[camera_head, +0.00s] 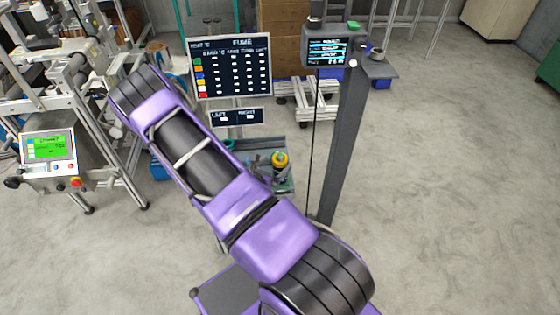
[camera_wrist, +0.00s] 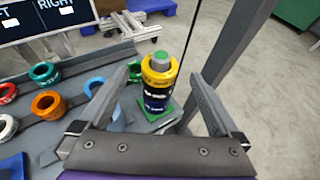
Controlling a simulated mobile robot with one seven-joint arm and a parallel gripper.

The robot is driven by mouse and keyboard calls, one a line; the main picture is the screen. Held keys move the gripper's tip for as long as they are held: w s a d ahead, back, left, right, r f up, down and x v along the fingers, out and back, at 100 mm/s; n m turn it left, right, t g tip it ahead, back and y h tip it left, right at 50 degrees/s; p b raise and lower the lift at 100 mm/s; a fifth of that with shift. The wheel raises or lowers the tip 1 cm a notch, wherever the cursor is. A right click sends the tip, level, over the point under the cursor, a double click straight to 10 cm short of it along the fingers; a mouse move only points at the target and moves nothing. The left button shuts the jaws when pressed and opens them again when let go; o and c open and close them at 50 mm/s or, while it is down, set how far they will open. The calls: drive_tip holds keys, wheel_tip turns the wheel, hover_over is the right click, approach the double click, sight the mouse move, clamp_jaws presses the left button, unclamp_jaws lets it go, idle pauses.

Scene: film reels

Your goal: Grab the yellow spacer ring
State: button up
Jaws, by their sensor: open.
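The yellow spacer ring (camera_wrist: 160,70) sits at the top of an upright stack, around a grey post with a green top (camera_wrist: 160,57). Below it is a dark blue part (camera_wrist: 156,98) with white marks and a yellow band, standing on a green base (camera_wrist: 163,112). The yellow ring also shows in the head view (camera_head: 280,158). My gripper (camera_wrist: 158,82) is open in the wrist view, one finger left and one right of the stack, with gaps on both sides. I cannot tell how far the fingertips are from the ring in depth.
A grey column (camera_head: 342,140) stands close on the right. Signboards (camera_head: 231,67) stand behind.

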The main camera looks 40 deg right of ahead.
drive_tip(key=x, duration=0.2)
drive_tip(key=shift+w+d+f, duration=0.1)
drive_tip(key=shift+d+f, duration=0.05)
drive_tip(key=shift+d, duration=0.05)
drive_tip(key=c, duration=1.5)
